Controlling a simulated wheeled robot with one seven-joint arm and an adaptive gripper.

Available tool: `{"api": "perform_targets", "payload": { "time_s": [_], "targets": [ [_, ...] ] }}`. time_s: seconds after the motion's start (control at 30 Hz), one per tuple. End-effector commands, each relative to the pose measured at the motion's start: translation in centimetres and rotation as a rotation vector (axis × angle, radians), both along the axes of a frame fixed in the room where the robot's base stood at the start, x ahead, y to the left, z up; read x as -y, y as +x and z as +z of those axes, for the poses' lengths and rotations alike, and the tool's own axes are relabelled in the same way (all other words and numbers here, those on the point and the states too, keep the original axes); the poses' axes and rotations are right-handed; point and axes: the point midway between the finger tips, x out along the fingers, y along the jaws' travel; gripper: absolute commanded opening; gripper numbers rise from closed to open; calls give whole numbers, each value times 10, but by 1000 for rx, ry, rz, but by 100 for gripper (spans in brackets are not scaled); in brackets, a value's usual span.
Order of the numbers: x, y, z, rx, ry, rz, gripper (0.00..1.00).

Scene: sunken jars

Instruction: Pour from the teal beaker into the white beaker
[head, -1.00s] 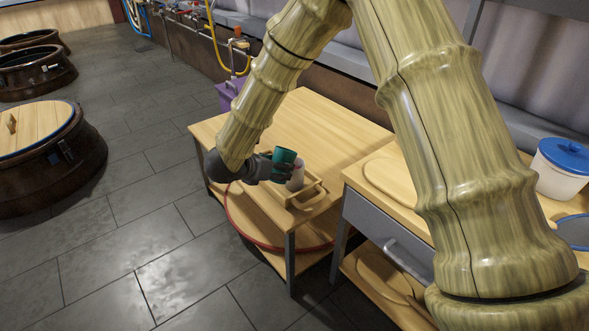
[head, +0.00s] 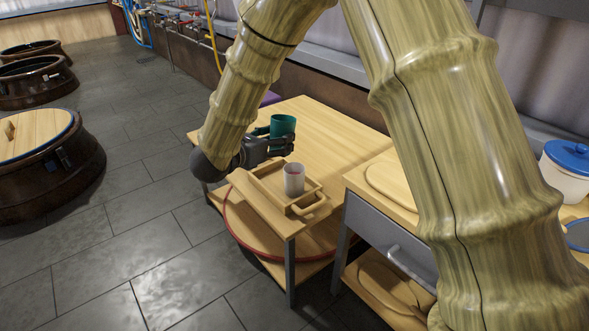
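The teal beaker (head: 282,127) is held upright in my gripper (head: 280,143), whose dark fingers are shut around its lower part. It is above the table, behind the white beaker in the picture and apart from it. The white beaker (head: 293,181) stands upright in a wooden tray (head: 313,204) near the table's front corner. The teal beaker's contents cannot be seen from here.
The wooden table (head: 325,135) is clear behind the tray. A side bench with round boards (head: 391,181) stands to the right, with a blue-lidded white pot (head: 566,172). Brown jars (head: 45,170) are sunk in the floor at left.

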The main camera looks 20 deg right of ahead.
Motion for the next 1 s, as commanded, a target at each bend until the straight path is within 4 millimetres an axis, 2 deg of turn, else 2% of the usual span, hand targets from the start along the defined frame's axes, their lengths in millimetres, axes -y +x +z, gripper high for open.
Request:
{"api": "perform_targets", "payload": {
  "time_s": [0.33, 0.7, 1.0],
  "targets": [
    [0, 0, -2, 31, -40, 1, 25],
    [0, 0, 16, 142, -171, 0, 25],
    [0, 0, 20, 149, -179, 0, 25]
  ]
}}
